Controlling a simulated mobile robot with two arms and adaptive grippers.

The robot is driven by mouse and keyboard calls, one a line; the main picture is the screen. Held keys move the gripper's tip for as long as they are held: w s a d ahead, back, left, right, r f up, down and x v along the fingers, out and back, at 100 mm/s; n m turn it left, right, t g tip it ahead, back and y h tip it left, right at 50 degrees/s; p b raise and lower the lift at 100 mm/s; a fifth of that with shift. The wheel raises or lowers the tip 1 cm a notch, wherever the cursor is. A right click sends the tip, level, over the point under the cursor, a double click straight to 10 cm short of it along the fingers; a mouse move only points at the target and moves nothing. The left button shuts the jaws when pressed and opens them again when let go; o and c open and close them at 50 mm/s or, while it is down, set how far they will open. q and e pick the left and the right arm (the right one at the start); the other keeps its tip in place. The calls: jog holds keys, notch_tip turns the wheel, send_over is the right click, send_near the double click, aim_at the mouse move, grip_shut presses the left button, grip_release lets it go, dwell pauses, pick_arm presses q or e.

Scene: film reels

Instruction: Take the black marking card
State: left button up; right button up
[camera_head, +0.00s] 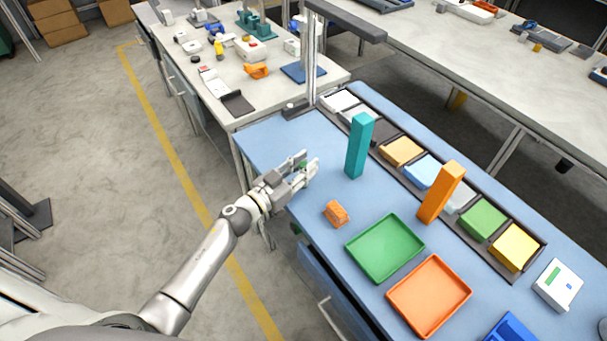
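A dark, near-black flat piece (383,131) lies in the long black rack at the back of the blue table, between a light grey piece (359,118) and an orange piece (402,151). It may be the black marking card; no marking is readable. The teal upright block partly covers that part of the rack. My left gripper (309,162) is over the table's left end, left of the teal block and apart from the rack. Its fingertips are apart, with a small green patch between them; I cannot tell whether it holds this. My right gripper is not in view.
A teal block (358,146) and an orange block (441,192) stand upright before the rack (496,262). A small orange piece (337,213), a green tray (359,249) and an orange tray (404,309) are nearer. A grey post (311,60) rises at the rack's left end.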

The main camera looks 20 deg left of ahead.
pick_arm(q)
grip_shut()
jog(key=shift+r, duration=0.5)
notch_tip(320, 180, up, 2)
jog(key=shift+r+p, duration=0.25)
jog(key=shift+p, duration=0.6)
jog(key=s+d+r+p, duration=0.2)
jog(key=s+d+r, duration=0.1)
jog(key=s+r, duration=0.6)
jog(key=s, duration=0.4)
jog(key=shift+s+r, duration=0.3)
jog(key=shift+s, duration=0.05)
